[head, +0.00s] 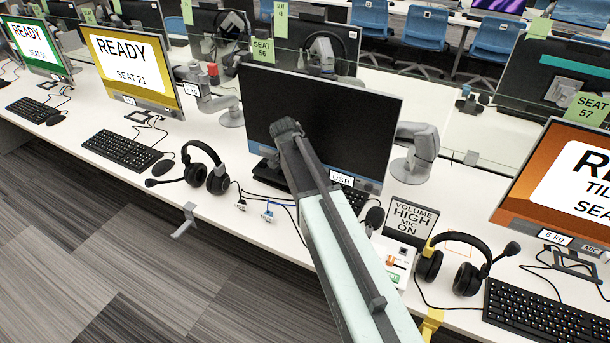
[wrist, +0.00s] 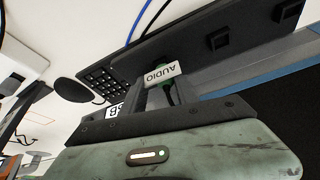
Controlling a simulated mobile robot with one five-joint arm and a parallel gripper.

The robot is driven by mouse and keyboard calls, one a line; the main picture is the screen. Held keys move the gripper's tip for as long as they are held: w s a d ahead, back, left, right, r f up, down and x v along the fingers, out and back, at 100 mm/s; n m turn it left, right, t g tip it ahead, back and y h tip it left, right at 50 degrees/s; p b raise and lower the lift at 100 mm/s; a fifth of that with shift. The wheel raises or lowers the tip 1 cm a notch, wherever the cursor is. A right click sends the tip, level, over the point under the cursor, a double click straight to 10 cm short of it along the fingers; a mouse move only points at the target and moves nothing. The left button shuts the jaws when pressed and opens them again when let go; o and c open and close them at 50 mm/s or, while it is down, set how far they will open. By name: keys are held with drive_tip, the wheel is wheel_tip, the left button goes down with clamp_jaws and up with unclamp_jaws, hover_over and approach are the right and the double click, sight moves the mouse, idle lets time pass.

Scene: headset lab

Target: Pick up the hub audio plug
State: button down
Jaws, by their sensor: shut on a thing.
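In the wrist view, a white AUDIO label (wrist: 161,74) shows just beyond my gripper (wrist: 160,94). Small green parts of the hub audio plug (wrist: 164,96) show between my fingers and at the label's edge. My gripper is shut on this plug; the fingers and label hide most of it. I cannot tell if the plug sits in a socket. A long dark hub (wrist: 200,47) with square ports lies behind the label. In the head view my gripper (head: 287,130) is in front of the black monitor (head: 322,120), and my arm covers the hub area.
A USB label (head: 341,178) stands by the monitor's base. A headset (head: 205,168) and two small cable plugs, one at the desk's front (head: 241,205), lie to the left. Another headset (head: 462,265) and a volume sign (head: 411,219) are on the right. A keyboard (head: 122,150) is further left.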

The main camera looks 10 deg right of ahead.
drive_tip(key=shift+a+r+p, duration=0.1)
drive_tip(key=shift+r+p, duration=0.4)
drive_tip(key=shift+r, duration=0.05)
wheel_tip(320, 180, up, 3)
drive_tip(key=p, duration=0.3)
drive_tip(key=shift+r, duration=0.1)
drive_tip(key=s, duration=1.6)
drive_tip(key=shift+r+p, duration=0.35)
drive_tip(key=shift+p, duration=0.1)
drive_tip(key=shift+a+r, duration=0.1)
drive_tip(key=shift+a, duration=0.05)
drive_tip(key=shift+r+p, duration=0.7)
drive_tip(key=shift+p, duration=0.1)
